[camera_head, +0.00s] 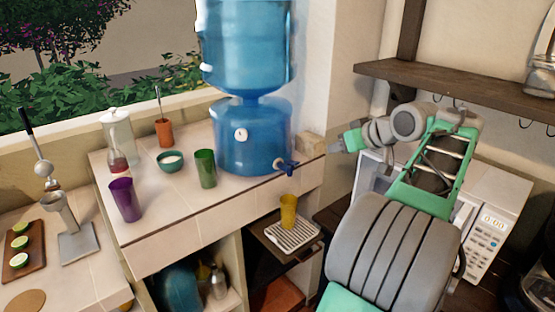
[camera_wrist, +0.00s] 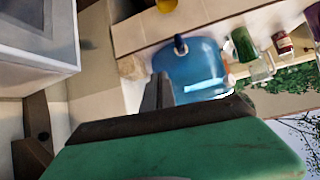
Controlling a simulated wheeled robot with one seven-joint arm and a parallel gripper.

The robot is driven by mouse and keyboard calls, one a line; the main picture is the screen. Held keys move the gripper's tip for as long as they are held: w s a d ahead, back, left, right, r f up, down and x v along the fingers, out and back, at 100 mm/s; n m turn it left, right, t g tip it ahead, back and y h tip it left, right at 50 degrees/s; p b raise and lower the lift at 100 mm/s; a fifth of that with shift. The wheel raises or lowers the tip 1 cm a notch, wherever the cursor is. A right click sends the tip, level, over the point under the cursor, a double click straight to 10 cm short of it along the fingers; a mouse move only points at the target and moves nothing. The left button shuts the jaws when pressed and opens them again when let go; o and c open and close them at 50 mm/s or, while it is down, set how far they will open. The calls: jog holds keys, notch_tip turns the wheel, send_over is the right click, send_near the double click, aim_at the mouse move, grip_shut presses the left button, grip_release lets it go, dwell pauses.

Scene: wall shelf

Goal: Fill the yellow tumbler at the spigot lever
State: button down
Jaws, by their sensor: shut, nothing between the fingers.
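The yellow tumbler (camera_head: 288,213) stands upright on a white slatted drip tray (camera_head: 294,236), below the counter edge. The spigot lever (camera_head: 287,164) is dark blue and sits at the front of the blue water dispenser (camera_head: 252,140), above the tumbler. My gripper (camera_head: 335,147) is shut and empty, to the right of the spigot and apart from it. In the upside-down wrist view, my gripper's fingers (camera_wrist: 158,92) are together, the spigot (camera_wrist: 180,44) shows beyond them, and the tumbler (camera_wrist: 166,5) is cut by the top edge. The inside of the tumbler cannot be made out.
A small tan block (camera_head: 311,143) sits on the counter between dispenser and gripper. A green tumbler (camera_head: 205,168) and a purple tumbler (camera_head: 125,200) stand left of the dispenser. A microwave (camera_head: 488,225) is behind my arm, under a wooden wall shelf (camera_head: 450,87).

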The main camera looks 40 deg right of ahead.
jog(key=a+r, duration=0.1)
jog(key=w+a+r+n+y, duration=0.1)
jog(key=a+r+n+t, duration=0.1)
jog(key=a, duration=0.1)
jog(key=shift+w+r+y, duration=0.1)
jog(key=shift+w+y, duration=0.2)
jog(key=shift+w, duration=0.1)
